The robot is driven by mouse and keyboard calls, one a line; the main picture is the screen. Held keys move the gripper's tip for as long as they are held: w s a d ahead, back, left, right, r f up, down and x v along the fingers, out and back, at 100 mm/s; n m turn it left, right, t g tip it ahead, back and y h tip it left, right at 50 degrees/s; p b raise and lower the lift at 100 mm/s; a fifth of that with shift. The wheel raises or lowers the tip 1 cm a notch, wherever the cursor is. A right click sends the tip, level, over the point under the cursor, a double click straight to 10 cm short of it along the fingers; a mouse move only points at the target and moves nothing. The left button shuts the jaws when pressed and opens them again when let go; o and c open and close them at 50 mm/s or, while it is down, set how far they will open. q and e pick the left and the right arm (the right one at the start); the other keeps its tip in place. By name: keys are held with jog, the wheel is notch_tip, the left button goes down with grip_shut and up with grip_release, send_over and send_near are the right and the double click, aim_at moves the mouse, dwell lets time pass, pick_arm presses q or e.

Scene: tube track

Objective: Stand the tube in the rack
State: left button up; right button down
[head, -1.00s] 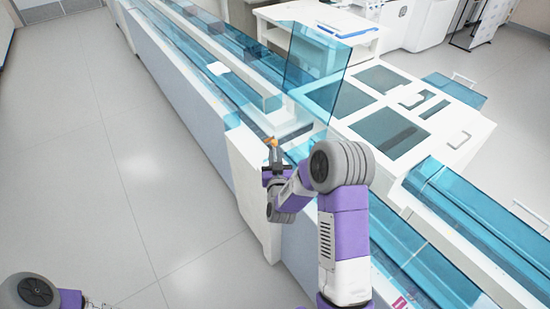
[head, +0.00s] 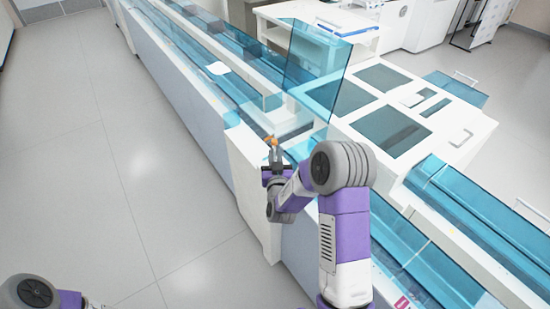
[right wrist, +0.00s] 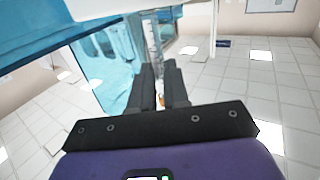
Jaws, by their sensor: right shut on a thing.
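My right gripper (head: 273,158) is above the white end block at the near edge of the track. It is shut on a tube with an orange part (head: 271,141), which sticks up just beyond the fingertips. In the right wrist view the gripper fingers (right wrist: 160,88) are close together, and a thin clear tube (right wrist: 153,45) shows beyond them, with a bit of orange between the fingers. I cannot make out the rack in either view. Part of my left arm shows at the bottom left of the head view; its gripper is not seen.
A clear blue panel (head: 316,68) stands tilted just behind and right of the right gripper. The long track (head: 200,60) with blue covers runs to the upper left. A white machine with dark windows (head: 392,131) is on the right. The floor (head: 90,170) at left is clear.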

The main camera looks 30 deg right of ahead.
jog(key=shift+f+b, duration=0.2)
jog(key=shift+b, duration=0.1)
jog(key=c, duration=1)
grip_release()
jog(key=shift+c, duration=0.2)
jog(key=v, duration=0.7)
jog(key=shift+s, duration=0.3)
jog(key=shift+a, duration=0.1)
